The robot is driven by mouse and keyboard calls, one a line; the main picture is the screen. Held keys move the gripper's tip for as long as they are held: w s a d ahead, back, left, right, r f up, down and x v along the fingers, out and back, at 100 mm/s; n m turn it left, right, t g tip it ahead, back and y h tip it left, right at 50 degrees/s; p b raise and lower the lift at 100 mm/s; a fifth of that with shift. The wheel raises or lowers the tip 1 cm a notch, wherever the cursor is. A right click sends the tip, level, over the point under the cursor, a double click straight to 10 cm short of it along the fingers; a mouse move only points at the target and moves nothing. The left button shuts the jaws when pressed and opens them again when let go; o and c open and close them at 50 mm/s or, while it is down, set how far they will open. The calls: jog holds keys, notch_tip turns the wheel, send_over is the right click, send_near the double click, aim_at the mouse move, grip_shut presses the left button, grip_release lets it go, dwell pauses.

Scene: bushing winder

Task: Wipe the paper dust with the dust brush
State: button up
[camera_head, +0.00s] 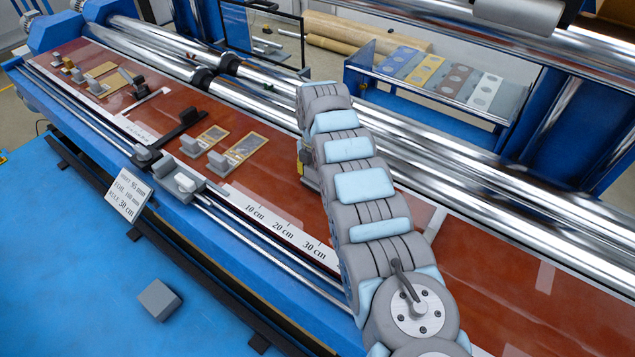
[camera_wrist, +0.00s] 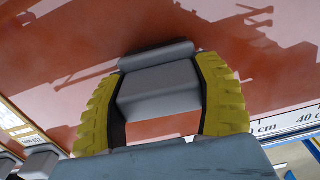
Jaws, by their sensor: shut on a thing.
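In the wrist view my gripper (camera_wrist: 161,78) has its two yellow ribbed fingers closed on the sides of a grey block-shaped handle (camera_wrist: 160,92). A darker grey rounded bar (camera_wrist: 156,55) shows at the handle's far end. I cannot tell from this angle whether this is the dust brush, since no bristles show. It is over or on the red-brown winder bed (camera_wrist: 70,45); I cannot tell whether it touches. In the head view my arm hides most of the gripper and the held tool. I cannot make out paper dust clearly; pale patches on the bed may be reflections.
A centimetre scale (camera_head: 285,228) runs along the bed's front edge. Small grey-handled tools and plates (camera_head: 243,147) stand to the left. Shiny rollers (camera_head: 440,150) run behind the bed. A sign (camera_head: 128,195) and a grey block (camera_head: 159,299) are at the front left.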

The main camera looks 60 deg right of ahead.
jog(key=shift+w+d+f+b, duration=0.1)
jog(key=shift+d+f+b, duration=0.15)
jog(key=shift+b, duration=0.45)
jog(key=shift+d+r, duration=0.15)
jog(key=shift+r, duration=0.15)
notch_tip(320, 180, up, 4)
jog(key=shift+r+p, duration=0.1)
jog(key=shift+p, duration=1.05)
jog(key=shift+r+p, duration=0.8)
jog(key=shift+r, duration=1.05)
